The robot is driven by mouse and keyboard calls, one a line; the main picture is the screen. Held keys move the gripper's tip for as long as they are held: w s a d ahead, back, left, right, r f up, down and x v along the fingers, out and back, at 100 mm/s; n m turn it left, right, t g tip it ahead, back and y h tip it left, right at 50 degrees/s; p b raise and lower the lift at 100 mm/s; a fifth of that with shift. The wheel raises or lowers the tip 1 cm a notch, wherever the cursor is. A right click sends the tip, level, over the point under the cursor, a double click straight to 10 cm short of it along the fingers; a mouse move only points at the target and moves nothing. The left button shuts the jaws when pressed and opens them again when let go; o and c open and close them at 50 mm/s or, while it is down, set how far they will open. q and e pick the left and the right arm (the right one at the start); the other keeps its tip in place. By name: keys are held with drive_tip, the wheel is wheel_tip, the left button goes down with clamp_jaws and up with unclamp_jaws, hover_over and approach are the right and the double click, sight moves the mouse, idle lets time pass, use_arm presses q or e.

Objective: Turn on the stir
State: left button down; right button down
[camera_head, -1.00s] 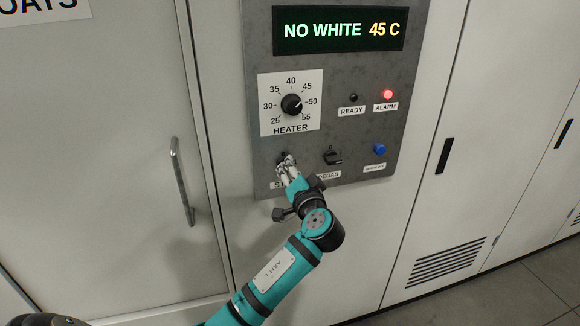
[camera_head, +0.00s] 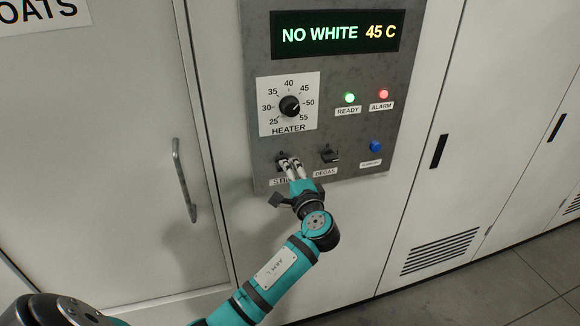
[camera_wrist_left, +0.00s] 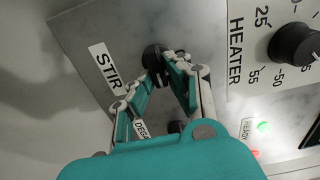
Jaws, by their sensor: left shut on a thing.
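The black STIR knob (camera_head: 281,158) sits at the lower left of the grey control panel (camera_head: 262,60), above its partly covered STIR label. My left gripper (camera_head: 290,165) reaches up from below, with its fingertips at the knob. In the left wrist view, the fingers (camera_wrist_left: 169,66) are shut on the black STIR knob (camera_wrist_left: 152,56), one on each side of its grip bar. The white STIR label (camera_wrist_left: 105,69) is beside it. The fingers partly hide the knob, so its exact setting is hard to read. My right gripper is not in view.
The DEGAS knob (camera_head: 329,154) and a blue button (camera_head: 375,146) are just right of the gripper. The HEATER dial (camera_head: 289,106) is above. The display (camera_head: 338,34) reads NO WHITE 45 C. The green READY light (camera_head: 349,98) and red ALARM light (camera_head: 383,94) are lit.

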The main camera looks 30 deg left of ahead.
use_arm(q)
drive_tip(key=shift+f+m, duration=0.15)
drive_tip(key=shift+m, duration=0.15)
drive_tip(key=c, duration=1.3)
unclamp_jaws()
drive_tip(key=shift+s+d, duration=0.1)
drive_tip(key=shift+d, duration=0.05)
drive_tip(key=v, duration=1.1)
drive_tip(key=shift+s+d, duration=0.3)
